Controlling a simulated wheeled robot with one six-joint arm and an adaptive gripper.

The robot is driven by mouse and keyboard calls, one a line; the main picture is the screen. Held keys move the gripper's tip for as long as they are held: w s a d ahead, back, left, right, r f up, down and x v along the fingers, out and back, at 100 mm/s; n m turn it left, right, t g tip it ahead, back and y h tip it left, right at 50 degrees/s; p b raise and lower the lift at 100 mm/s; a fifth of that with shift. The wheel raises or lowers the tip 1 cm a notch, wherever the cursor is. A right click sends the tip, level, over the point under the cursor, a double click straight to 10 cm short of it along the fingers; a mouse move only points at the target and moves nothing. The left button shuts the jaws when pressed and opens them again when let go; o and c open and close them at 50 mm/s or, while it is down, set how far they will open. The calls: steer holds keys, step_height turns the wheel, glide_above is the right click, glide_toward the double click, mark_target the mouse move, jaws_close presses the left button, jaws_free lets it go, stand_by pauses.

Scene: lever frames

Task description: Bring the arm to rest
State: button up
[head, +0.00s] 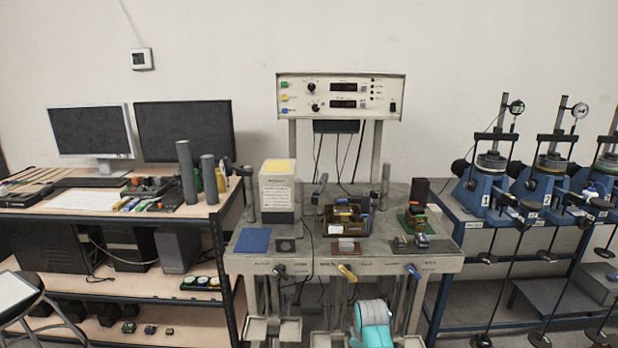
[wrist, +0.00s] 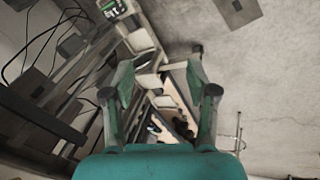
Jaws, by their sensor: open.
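My gripper (wrist: 160,78) shows in the wrist view with its two fingers spread apart and nothing between them. Behind the fingers is the teal body. In the head view, a teal and grey part of my own arm shows at the bottom, in front of the lever bench (head: 240,265); the fingers cannot be made out there. The gripper touches nothing that I can see.
A wooden desk (head: 100,211) with two monitors stands at the left, with a stool (head: 18,297) before it. Blue lever frames (head: 487,190) with hanging rods stand at the right. Pale weight pans (head: 273,330) hang low under the bench, close to my arm.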

steer(key=s+d+f+m+t, duration=0.2)
steer(key=s+f+m+t, duration=0.1)
steer(key=s+f, duration=1.05)
steer(key=s+d+f+m+t, duration=0.1)
steer(key=s+m+t, duration=0.15)
steer(key=s, duration=1.75)
steer(key=s+r+m+t, duration=0.1)
steer(key=s+r+m, duration=0.25)
steer(key=s, duration=0.75)
steer(key=s+r+m+t, duration=0.2)
steer(key=s+r, duration=0.7)
steer(key=r, duration=0.3)
steer(key=s+d+r+m+t, duration=0.1)
steer(key=s+r+m+t, duration=0.1)
steer(key=s+r, duration=0.7)
step_height(320, 180, up, 4)
steer(key=shift+d, duration=0.1)
